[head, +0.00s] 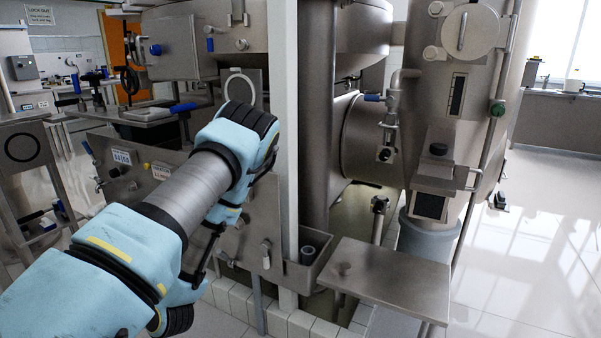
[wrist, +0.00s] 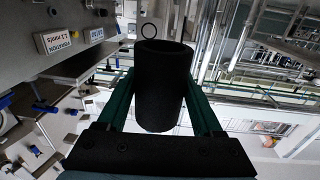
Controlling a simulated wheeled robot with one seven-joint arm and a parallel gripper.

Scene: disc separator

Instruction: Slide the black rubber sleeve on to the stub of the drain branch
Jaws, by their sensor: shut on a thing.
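The black rubber sleeve (wrist: 160,95) is a short hollow cylinder. In the wrist view it stands between the two green fingers of my gripper (wrist: 164,82), which is shut on it. The sleeve's open end faces away from my palm and I see a little way into its bore. In the head view my arm hides the fingers and the sleeve. A short upright pipe end (head: 379,205) stands low between the vessels in the head view, and a cock with an open lower end (head: 386,154) hangs above it. I cannot tell which is the drain branch stub.
A steel plate (head: 385,282) juts out at the lower middle. Beside it a small tray (head: 321,268) holds a dark cylinder (head: 308,255). A pale upright post (head: 284,130) stands right of my arm. Steel vessels (head: 450,70) fill the right middle. The tiled floor (head: 540,260) at right is clear.

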